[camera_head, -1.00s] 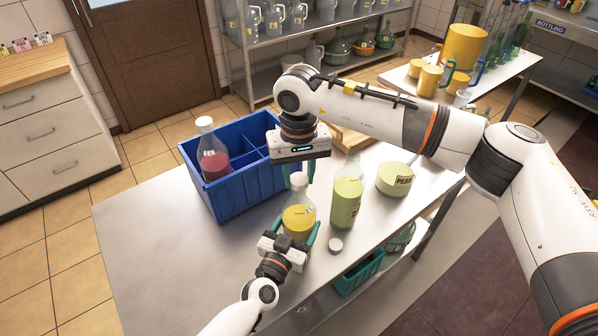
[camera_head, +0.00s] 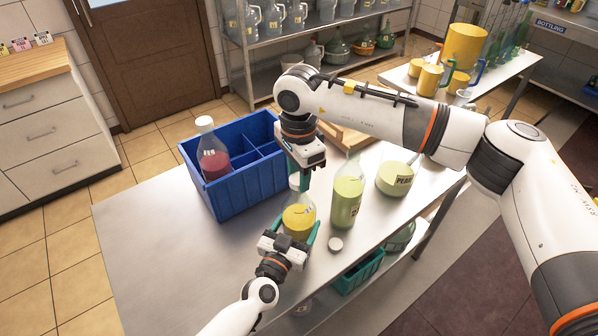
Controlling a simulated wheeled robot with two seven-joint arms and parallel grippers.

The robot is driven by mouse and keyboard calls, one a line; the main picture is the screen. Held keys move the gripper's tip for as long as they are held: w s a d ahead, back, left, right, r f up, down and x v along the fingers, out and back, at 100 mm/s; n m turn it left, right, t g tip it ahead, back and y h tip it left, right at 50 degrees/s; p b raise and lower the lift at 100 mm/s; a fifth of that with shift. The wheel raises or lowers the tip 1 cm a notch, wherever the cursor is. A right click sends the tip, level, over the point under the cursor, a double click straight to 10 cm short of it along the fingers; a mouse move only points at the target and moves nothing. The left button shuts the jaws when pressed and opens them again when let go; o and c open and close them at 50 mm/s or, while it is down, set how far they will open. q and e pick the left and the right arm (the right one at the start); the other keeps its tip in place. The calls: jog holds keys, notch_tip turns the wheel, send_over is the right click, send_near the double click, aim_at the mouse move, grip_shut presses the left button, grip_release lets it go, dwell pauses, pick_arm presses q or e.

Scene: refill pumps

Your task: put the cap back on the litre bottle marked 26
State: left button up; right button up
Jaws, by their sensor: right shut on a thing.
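A clear bottle of yellow liquid (camera_head: 298,221) stands upright on the steel table; its label is too small to read. My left gripper (camera_head: 289,236) has its green fingers on either side of this bottle's body. My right gripper (camera_head: 299,182) points down over its neck, shut on a white cap (camera_head: 294,182) at the bottle's top. The fingers partly hide the cap, and I cannot tell how it is seated. A taller bottle of yellow-green liquid (camera_head: 346,200) stands to the right, its mouth partly hidden by my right arm. A loose whitish cap (camera_head: 335,244) lies by its base.
A blue divided crate (camera_head: 236,203) holds a bottle of red liquid (camera_head: 213,160) at the left. A round pale-green jar (camera_head: 393,179) stands right of the tall bottle. A wooden tray or board (camera_head: 345,137) lies behind. The table's left front is clear.

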jog(key=m, duration=2.7)
jog(key=shift+m, duration=0.4)
jog(key=m, duration=0.4)
jog(key=shift+w, duration=0.1)
jog(key=o, duration=1.2)
jog(key=shift+c, duration=0.2)
